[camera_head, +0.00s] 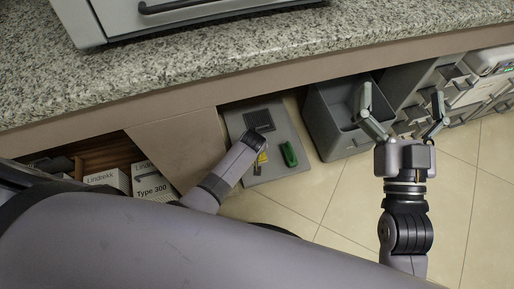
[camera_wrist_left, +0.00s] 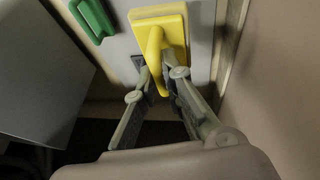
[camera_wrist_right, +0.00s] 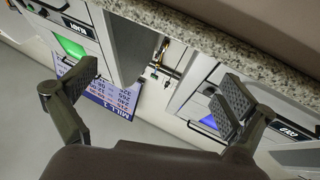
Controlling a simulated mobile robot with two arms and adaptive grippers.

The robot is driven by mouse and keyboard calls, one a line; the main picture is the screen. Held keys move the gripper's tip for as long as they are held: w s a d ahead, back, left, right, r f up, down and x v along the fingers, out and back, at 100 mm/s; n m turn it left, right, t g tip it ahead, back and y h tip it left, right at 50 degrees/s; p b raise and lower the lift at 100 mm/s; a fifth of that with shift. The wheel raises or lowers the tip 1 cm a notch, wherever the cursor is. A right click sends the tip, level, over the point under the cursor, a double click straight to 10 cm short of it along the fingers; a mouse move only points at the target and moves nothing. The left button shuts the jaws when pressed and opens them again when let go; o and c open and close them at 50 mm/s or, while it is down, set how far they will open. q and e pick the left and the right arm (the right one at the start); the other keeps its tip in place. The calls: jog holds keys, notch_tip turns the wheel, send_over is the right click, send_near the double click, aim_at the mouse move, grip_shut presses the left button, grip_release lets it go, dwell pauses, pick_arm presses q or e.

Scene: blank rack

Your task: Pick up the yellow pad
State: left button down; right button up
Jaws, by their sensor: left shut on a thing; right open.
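The yellow pad (camera_wrist_left: 172,22) has a flat plate with a raised yellow handle and shows at the top middle of the left wrist view. My left gripper (camera_wrist_left: 161,80) is shut on the pad's handle, one finger on each side. In the head view only a small part of the yellow pad (camera_head: 262,158) shows beside my left wrist; the left fingers are mostly hidden there. I cannot tell whether the pad touches the grey board behind it. My right gripper (camera_head: 402,112) is open and empty, its fingers spread wide in front of the counter.
A grey board (camera_head: 290,176) under the counter bears a green handled pad (camera_head: 289,154) and a dark square (camera_head: 258,119). A grey bin (camera_head: 335,125) stands to its right. White boxes (camera_head: 150,182) sit on a shelf at left. A granite counter (camera_head: 250,55) overhangs all this.

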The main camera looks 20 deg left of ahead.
pick_arm(q)
notch_tip(320, 180, up, 4)
jog(key=shift+f+p, duration=0.1)
jog(key=shift+p, duration=0.7)
notch_tip(320, 180, up, 2)
jog(key=shift+r+p, duration=0.15)
jog(key=shift+p, duration=0.35)
jog(key=shift+r, duration=0.15)
pick_arm(e)
notch_tip(320, 180, down, 14)
jog(key=s+d+g+h, duration=0.2)
jog(key=g, duration=0.6)
jog(key=shift+d+g+h, duration=0.3)
jog(key=shift+s, duration=0.1)
pick_arm(q)
jog(key=c, duration=2.3)
grip_release()
grip_shut()
